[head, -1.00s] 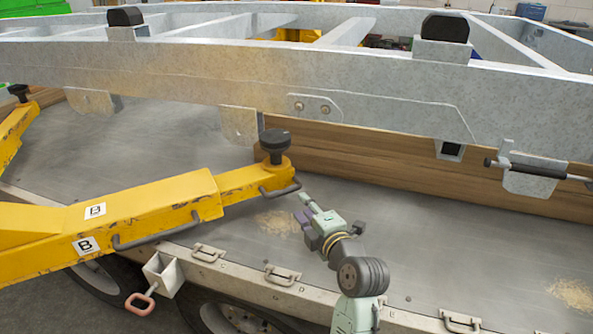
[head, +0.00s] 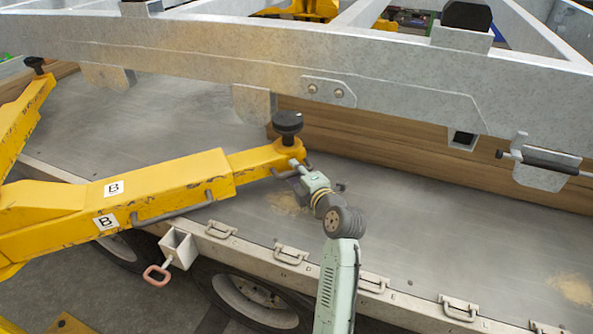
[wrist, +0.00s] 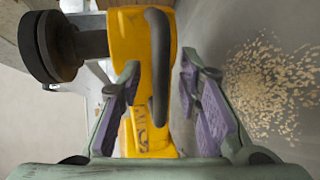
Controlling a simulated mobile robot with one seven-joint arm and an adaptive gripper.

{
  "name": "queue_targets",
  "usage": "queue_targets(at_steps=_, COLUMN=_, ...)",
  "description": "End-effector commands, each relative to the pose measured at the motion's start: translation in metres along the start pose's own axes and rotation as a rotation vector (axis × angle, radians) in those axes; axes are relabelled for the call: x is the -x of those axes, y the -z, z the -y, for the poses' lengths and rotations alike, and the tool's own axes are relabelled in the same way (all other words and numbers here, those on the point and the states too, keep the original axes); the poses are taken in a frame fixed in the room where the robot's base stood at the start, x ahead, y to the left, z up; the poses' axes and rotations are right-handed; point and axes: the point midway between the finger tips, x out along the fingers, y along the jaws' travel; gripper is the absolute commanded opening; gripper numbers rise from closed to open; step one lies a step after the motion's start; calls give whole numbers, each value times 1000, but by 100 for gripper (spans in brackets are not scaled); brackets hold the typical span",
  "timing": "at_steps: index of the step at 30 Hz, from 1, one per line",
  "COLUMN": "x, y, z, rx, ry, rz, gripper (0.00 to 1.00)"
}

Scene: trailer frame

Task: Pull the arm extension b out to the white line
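The yellow lift arm marked B (head: 165,186) reaches in from the left over the grey deck. Its narrower extension (head: 255,163) ends in a round black pad (head: 287,122), which also shows at upper left in the wrist view (wrist: 62,47). A dark handle (wrist: 159,65) is on the extension's end. My gripper (head: 299,172) is at that end, just below the pad. In the wrist view my gripper (wrist: 160,100) is open, with the handle between and slightly beyond its purple-padded fingers. Contact cannot be told. I make out no white line.
The galvanized trailer frame (head: 230,70) spans above and behind. Wooden beams (head: 400,160) lie under it. Latches (head: 290,254) line the deck's near edge (head: 250,248), with wheels below. Sawdust (wrist: 265,85) lies on the deck. Bare deck (head: 450,235) lies to the right.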

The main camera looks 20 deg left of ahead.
Motion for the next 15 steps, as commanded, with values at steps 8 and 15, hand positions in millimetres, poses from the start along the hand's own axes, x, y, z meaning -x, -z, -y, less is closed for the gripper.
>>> queue_targets(at_steps=8, x=-1, y=0, z=0, rx=0, ry=0, rz=0, gripper=29)
queue_targets(at_steps=15, x=-1, y=0, z=0, rx=0, ry=0, rz=0, gripper=13)
